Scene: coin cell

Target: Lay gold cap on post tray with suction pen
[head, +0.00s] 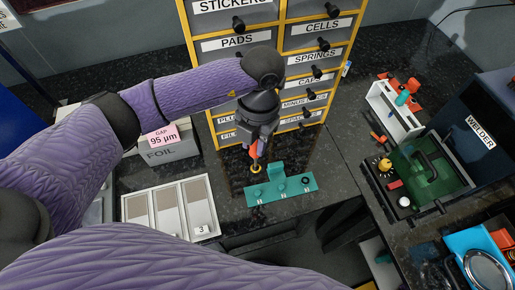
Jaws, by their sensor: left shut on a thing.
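My left gripper (260,138) is shut on the orange suction pen (254,151), which points down. The gold cap (256,168) shows as a small yellow ring at the pen's tip, just behind the left part of the tray. The teal post tray (270,198) lies on the dark counter below and to the right of the pen, with a raised block at its back edge. A dark ring (305,180) sits at the tray's right end. I cannot tell whether the cap touches the tray. My right gripper is out of view.
A labelled drawer cabinet (218,90) stands behind. A white sectioned tray (127,207) and a foil box (181,152) are at the left. A welder (480,132) and a white rack (388,112) are at the right. Counter right of the teal tray is clear.

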